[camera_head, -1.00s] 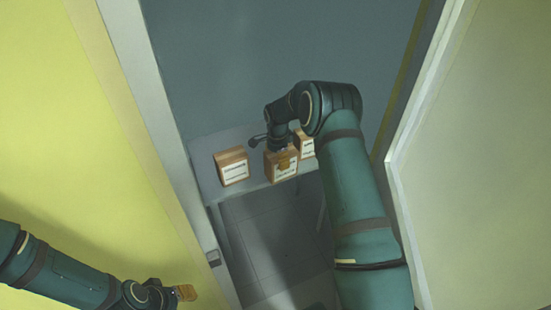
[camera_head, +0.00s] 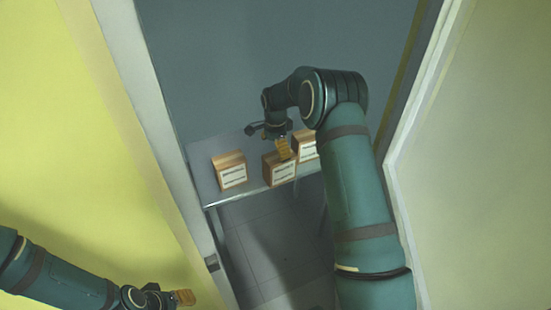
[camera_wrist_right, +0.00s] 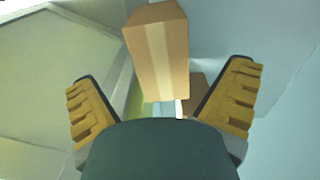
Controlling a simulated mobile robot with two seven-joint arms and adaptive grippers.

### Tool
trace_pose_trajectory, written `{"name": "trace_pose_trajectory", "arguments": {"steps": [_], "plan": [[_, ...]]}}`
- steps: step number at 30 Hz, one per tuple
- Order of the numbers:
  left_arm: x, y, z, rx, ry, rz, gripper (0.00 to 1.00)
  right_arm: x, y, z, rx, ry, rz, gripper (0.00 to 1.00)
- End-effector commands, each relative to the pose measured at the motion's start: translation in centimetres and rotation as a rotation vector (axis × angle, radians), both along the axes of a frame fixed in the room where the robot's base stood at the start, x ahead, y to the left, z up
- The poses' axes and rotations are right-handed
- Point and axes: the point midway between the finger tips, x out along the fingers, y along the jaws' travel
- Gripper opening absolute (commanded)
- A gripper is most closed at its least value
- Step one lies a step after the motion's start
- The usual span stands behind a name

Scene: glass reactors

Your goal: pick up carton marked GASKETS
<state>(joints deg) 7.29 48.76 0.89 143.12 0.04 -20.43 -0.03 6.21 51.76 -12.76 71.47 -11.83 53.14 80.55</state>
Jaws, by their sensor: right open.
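Three brown cartons with white labels stand on a shelf in the head view: a left one (camera_head: 230,171), a middle one (camera_head: 278,170) and a right one (camera_head: 306,146). The label print is too small to read, so I cannot tell which is marked GASKETS. My right gripper (camera_head: 284,149) is at the top of the middle carton, a yellow finger overlapping its upper right. In the right wrist view my right gripper (camera_wrist_right: 164,105) is open, with a taped carton (camera_wrist_right: 158,50) seen between and beyond its fingers. My left gripper (camera_head: 184,297) is at the lower left, its opening unclear.
The grey shelf (camera_head: 204,184) has a thin front edge, with a dark recess below. A pale post (camera_head: 150,130) stands left of the shelf and a pale panel edge (camera_head: 425,85) right of it. Another brown carton surface (camera_wrist_right: 196,84) shows in the right wrist view.

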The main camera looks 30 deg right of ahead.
Motion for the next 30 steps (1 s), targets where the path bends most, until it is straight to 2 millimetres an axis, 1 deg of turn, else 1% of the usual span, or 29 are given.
{"name": "trace_pose_trajectory", "arguments": {"steps": [1, 4, 6, 10, 14, 24, 26, 28, 30], "plan": [[0.0, 0.0, 0.0, 0.0, 0.0, 0.0, 0.46, 0.1, 0.0, 1.2, -0.001, -0.004, 0.0, 1.0], [0.0, 0.0, 0.0, 0.0, 0.0, 0.0, 0.46, 0.1, 0.0, 3.0, -0.002, -0.004, 0.0, 1.0], [0.0, 0.0, 0.0, 0.0, 0.0, 0.0, 0.46, 0.0, 0.0, 3.9, -0.001, -0.002, 0.0, 1.0], [0.0, 0.0, 0.0, 0.0, 0.0, 0.0, 0.46, 0.0, -0.1, 5.1, -0.001, -0.001, -0.001, 1.0], [0.0, 0.0, 0.0, 0.0, 0.0, 0.0, 0.46, 0.0, 0.0, 5.6, 0.0, -0.001, -0.001, 1.0], [0.0, 0.0, 0.0, 0.0, 0.0, 0.0, 0.46, 0.0, 0.0, 5.6, -0.001, 0.0, 0.007, 1.0], [0.0, 0.0, 0.1, 0.0, 0.0, 0.0, 0.46, 0.0, 0.0, 5.6, -0.006, 0.002, 0.039, 1.0], [0.0, 0.0, 0.3, 0.0, 0.001, 0.0, 0.46, -0.1, 0.2, 5.7, -0.015, 0.005, 0.118, 1.0], [-0.1, 0.0, 0.5, 0.0, 0.002, -0.001, 0.46, -0.1, 0.4, 5.8, -0.031, 0.014, 0.247, 1.0]]}}
